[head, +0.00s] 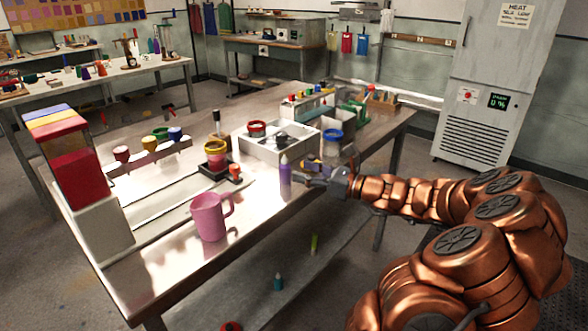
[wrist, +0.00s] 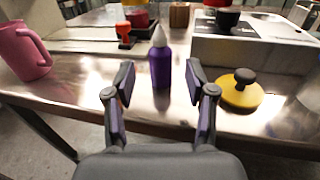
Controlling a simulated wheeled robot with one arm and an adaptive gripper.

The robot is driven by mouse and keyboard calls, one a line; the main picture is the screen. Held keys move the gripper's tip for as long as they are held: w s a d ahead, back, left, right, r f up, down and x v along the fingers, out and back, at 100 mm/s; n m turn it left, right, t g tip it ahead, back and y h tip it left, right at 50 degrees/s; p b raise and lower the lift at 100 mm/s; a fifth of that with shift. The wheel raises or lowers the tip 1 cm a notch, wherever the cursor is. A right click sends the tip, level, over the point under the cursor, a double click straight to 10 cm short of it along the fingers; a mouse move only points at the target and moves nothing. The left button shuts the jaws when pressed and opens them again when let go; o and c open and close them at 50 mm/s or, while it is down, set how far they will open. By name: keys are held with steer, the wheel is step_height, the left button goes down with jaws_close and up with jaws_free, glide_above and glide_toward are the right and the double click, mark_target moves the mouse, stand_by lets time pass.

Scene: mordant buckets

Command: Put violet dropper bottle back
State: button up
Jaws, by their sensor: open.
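The violet dropper bottle (head: 285,178) stands upright on the metal table near its front edge, with a pale pointed tip. In the wrist view the bottle (wrist: 160,65) is straight ahead, centred between and just beyond the fingertips. My gripper (wrist: 159,88) is open and empty, its two dark fingers apart on either side of the bottle's line. In the head view my gripper (head: 312,178) is at the table edge, just right of the bottle. I cannot tell from these views whether either finger touches it.
A pink mug (head: 211,215) stands left of the bottle. A yellow lid with a black knob (wrist: 240,90) lies close to the right finger. A white divided box (head: 262,152) stands behind. A red stamp-like item (wrist: 124,33) is behind left. Bare tabletop lies between mug and bottle.

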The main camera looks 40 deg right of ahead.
steer(key=shift+v, duration=2.85)
